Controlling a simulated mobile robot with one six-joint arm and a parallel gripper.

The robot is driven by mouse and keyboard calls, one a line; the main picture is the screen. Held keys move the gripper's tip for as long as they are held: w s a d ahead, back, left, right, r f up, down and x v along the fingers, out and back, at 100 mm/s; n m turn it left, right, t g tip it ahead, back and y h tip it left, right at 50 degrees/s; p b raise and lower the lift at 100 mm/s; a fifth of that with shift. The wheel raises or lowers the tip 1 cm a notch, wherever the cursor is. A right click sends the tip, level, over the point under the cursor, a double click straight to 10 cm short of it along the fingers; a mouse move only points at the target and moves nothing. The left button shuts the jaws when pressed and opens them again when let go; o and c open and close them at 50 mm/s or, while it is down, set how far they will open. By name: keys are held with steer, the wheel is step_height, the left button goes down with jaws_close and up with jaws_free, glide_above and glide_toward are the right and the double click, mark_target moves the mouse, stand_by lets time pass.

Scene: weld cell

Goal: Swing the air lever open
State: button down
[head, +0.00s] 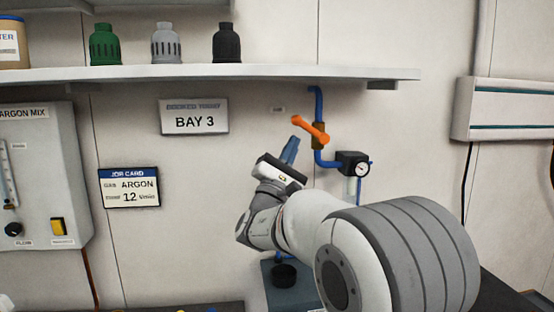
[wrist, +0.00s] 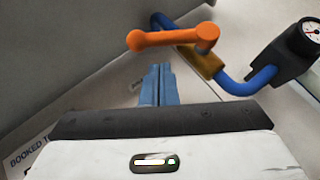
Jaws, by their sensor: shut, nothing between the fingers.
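The air lever (head: 309,128) is an orange handle on a brass valve body (head: 319,137) in a blue pipe on the wall. In the head view it slants from upper left to lower right, across the pipe. In the wrist view the lever (wrist: 172,37) lies roughly level, its rounded free end at the left and its pivot over the brass valve (wrist: 205,62). My gripper (head: 291,145) is shut and empty, its blue fingers pointing up just left of and below the lever. In the wrist view the fingertips (wrist: 158,70) are below the lever; I cannot tell whether they touch it.
A gauge and regulator (head: 354,163) hang on the pipe to the right of the valve. A shelf (head: 250,73) with several nozzle-like caps runs above. A BAY 3 sign (head: 194,117) and a job card (head: 130,187) are on the wall at left, beside a gas panel (head: 45,160).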

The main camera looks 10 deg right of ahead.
steer(key=shift+s+d+r, duration=0.2)
steer(key=shift+d+r, duration=0.25)
steer(key=shift+r, duration=0.3)
steer(key=shift+r+m+g, duration=0.2)
steer(key=shift+m+g, duration=0.4)
steer(key=shift+m, duration=0.1)
